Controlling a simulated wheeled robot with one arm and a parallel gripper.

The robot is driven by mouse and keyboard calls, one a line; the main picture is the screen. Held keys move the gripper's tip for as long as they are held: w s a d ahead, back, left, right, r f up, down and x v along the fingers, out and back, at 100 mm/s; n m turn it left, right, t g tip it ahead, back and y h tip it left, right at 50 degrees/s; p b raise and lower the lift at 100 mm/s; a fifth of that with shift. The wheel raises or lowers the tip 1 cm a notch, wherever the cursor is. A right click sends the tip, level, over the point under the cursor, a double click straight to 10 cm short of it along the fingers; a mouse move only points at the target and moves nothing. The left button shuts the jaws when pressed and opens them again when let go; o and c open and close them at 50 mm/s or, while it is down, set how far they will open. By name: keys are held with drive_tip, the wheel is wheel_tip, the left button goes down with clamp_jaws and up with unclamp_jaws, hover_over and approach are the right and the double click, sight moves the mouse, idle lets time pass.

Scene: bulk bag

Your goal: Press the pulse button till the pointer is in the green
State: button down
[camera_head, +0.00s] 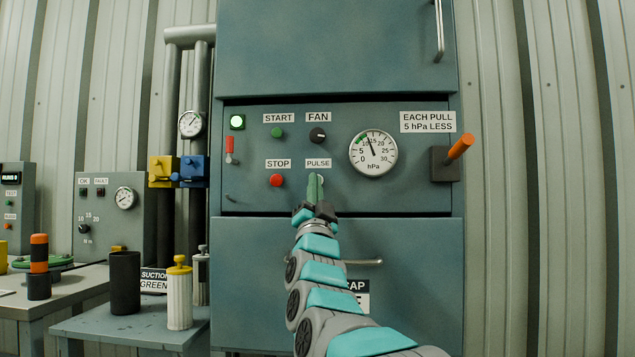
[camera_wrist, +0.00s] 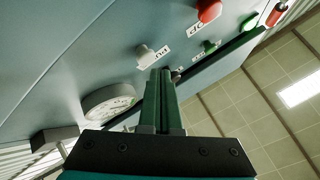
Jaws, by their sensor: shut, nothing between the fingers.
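The pulse button is a pale round button (camera_wrist: 148,54) on the blue-grey cabinet panel. In the head view only a pale sliver of it (camera_head: 322,181) shows beside my fingers, under the PULSE label (camera_head: 318,163). My gripper (camera_head: 315,177) is shut and empty, its green fingers reaching towards the button. In the wrist view the fingertips (camera_wrist: 161,71) are close to the button; I cannot tell if they touch. The round gauge (camera_head: 373,153) is to the right. Its pointer leans slightly left of upright, between 10 and 15, just right of the green band (camera_head: 361,140).
Near the button are the red STOP button (camera_head: 276,180), green START button (camera_head: 277,132) and black FAN knob (camera_head: 318,135). An orange-handled lever (camera_head: 460,149) sticks out at the right. A drawer handle (camera_head: 364,262) is below. A bench with canisters stands at the left.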

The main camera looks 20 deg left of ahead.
drive_tip(key=s, duration=0.2)
drive_tip(key=s+d+b, duration=0.1)
drive_tip(key=s, duration=0.2)
drive_tip(key=shift+b, duration=0.3)
drive_tip(key=shift+d, duration=0.1)
idle(0.6)
